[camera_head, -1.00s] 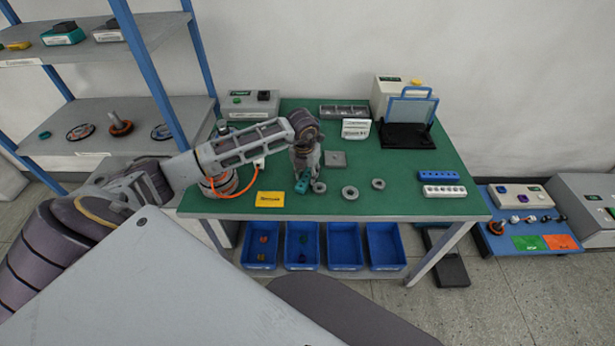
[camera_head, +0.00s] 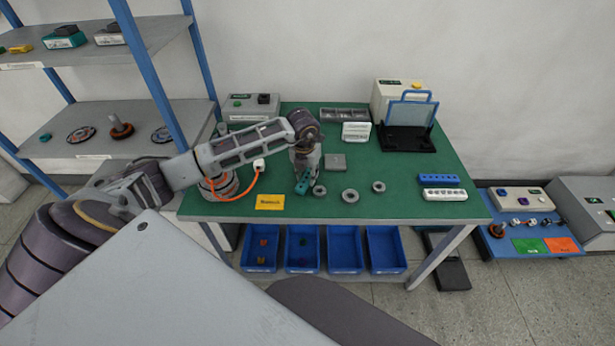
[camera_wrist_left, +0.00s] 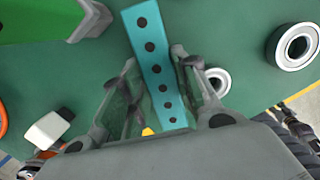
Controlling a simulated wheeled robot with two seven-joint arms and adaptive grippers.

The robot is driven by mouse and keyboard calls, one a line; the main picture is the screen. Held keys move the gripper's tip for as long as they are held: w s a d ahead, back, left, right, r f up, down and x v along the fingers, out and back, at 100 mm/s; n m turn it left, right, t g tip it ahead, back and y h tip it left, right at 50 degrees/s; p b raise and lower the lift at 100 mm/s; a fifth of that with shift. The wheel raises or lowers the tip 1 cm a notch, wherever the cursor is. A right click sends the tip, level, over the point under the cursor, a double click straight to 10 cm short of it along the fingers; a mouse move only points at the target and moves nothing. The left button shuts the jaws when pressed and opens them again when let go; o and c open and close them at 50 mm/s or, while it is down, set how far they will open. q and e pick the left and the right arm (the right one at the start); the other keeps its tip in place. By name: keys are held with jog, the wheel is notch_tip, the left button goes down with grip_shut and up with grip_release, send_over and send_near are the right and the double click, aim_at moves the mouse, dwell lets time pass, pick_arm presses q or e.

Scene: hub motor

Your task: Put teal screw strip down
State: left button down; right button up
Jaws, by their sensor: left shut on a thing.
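The teal screw strip (camera_head: 303,185) is a narrow bar with a row of dark holes, seen lengthwise in the left wrist view (camera_wrist_left: 152,46). My left gripper (camera_head: 305,178) is shut on the strip, which lies between its two fingers in the wrist view (camera_wrist_left: 160,88). The strip is over the front middle of the green table top (camera_head: 400,190), just left of a grey ring. I cannot tell whether its underside touches the table. My right gripper is not in view.
Grey rings (camera_head: 319,191), (camera_head: 350,196) and (camera_head: 379,186) lie right of the strip. Blue (camera_head: 438,179) and white (camera_head: 445,194) strips lie at the right.

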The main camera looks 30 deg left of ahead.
aim_at(308, 175)
pick_arm(q)
notch_tip(308, 175, up, 7)
jog(key=shift+r, duration=0.95)
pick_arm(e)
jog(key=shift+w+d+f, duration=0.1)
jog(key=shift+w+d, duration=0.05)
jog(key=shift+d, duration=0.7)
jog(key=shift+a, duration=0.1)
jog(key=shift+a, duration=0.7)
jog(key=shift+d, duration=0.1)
